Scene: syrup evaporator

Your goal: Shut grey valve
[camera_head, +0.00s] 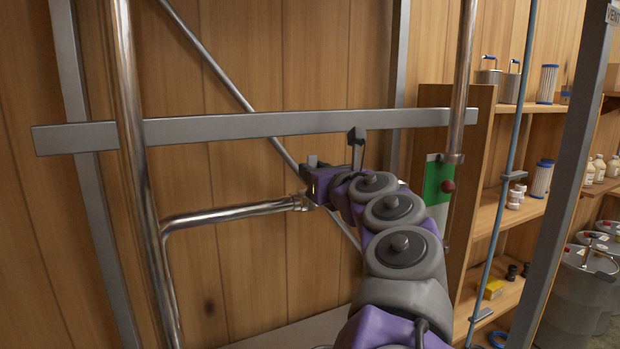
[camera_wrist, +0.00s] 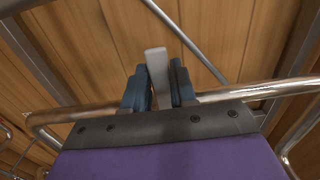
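The grey valve's flat lever handle (camera_wrist: 156,75) stands between the two blue-grey fingers of my gripper (camera_wrist: 158,88) in the wrist view. The fingers sit close against both its sides, and its tip sticks out past them. The valve body is hidden behind my gripper. In the head view my gripper (camera_head: 318,183) is at the right end of a shiny horizontal pipe (camera_head: 235,213), below a grey crossbar. My arm covers most of the valve there.
A grey crossbar (camera_head: 240,125) runs just above my gripper. A vertical steel pipe (camera_head: 133,150) stands at the left. Wooden shelves (camera_head: 510,210) and metal drums (camera_head: 580,290) are farther right.

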